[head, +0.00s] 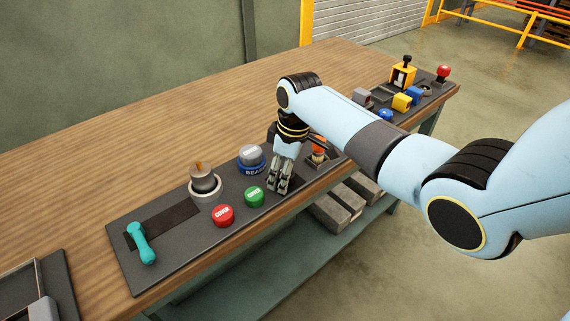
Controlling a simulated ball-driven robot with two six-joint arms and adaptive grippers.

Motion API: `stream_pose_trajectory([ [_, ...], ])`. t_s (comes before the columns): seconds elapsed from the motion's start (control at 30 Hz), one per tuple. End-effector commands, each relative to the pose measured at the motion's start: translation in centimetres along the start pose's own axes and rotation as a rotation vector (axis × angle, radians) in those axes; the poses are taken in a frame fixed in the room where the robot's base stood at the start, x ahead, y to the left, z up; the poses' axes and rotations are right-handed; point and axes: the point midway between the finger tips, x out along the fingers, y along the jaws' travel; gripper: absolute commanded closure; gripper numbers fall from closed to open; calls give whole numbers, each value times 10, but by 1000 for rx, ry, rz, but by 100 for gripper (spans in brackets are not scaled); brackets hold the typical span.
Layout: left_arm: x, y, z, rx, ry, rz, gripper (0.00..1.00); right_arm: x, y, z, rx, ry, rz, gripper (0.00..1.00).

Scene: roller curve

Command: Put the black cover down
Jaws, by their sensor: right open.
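I cannot make out a black cover; part of the panel is hidden behind my right arm and gripper. My right gripper (279,186) is open and points down over the dark panel (180,253), right of the green cover (254,196). Nothing shows between its fingers. A red cover (223,215) sits left of the green one. A grey cover (251,153) sits on a blue base (254,168) behind them. My left gripper is not in view.
A grey knob (202,177) and a teal handle (143,243) are on the panel's left part. An orange-topped part (318,150) is just right of my gripper. A second panel with yellow and blue blocks (402,102) lies at the far right. The wooden table (130,155) is clear behind.

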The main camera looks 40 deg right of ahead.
Motion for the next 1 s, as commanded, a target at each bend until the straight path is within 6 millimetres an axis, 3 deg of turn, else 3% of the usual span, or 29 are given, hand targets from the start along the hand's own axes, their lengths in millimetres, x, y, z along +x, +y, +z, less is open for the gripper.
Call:
stream_pose_trajectory([
  [0.17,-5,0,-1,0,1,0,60,-23,1,-2,0,2,2,37],
  [0.4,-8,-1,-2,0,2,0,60,-79,2,-2,-1,3,4,37],
  [0.6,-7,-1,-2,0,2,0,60,-116,2,-2,0,2,2,37],
  [0.8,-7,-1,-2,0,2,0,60,-130,1,-2,0,1,1,37],
  [1.0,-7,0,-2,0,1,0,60,-131,1,-2,0,0,0,37],
])
